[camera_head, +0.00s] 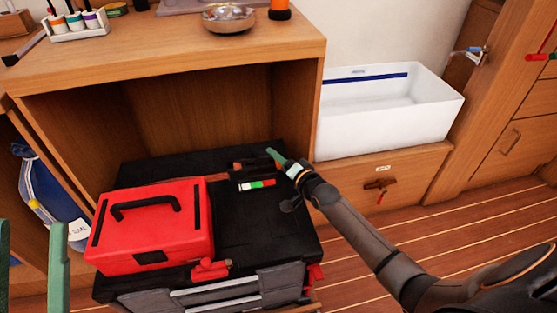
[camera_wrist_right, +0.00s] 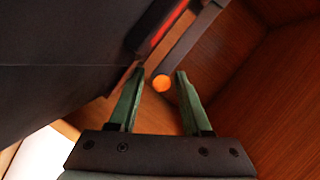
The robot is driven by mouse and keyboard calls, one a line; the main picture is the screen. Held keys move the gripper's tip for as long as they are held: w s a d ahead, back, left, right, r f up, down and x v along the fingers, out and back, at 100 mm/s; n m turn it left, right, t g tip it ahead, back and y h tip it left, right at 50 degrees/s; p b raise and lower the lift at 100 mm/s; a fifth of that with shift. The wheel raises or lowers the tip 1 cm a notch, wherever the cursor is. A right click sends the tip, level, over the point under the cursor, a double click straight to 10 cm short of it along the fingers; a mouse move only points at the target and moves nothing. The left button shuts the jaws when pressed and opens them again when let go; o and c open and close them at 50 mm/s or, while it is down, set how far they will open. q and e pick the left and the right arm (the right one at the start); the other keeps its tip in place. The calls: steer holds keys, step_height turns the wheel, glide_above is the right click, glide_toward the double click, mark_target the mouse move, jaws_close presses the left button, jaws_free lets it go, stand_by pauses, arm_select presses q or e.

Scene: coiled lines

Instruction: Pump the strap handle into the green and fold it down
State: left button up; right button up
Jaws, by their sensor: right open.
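The strap handle (camera_head: 250,164) lies low along the back part of the black case top, with a reddish-brown grip. Beside it is a small gauge strip (camera_head: 257,185) with white, green and red parts; a pointer is too small to make out. My right gripper (camera_head: 277,158) is at the handle's right end, open. In the right wrist view, a round orange end (camera_wrist_right: 162,83), apparently the handle's grip, shows between the open green fingers (camera_wrist_right: 155,85), with no clear contact. My left gripper (camera_head: 31,225) is at the lower left edge, its two green fingers apart and empty.
A red toolbox (camera_head: 152,232) sits on the black case (camera_head: 258,222), left of the handle. The wooden shelf top (camera_head: 180,50) overhangs behind. A white bin (camera_head: 385,120) stands at the right. A blue bag (camera_head: 48,190) hangs at the left.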

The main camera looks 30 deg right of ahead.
jaws_close()
stand_by(0.3)
stand_by(1.1)
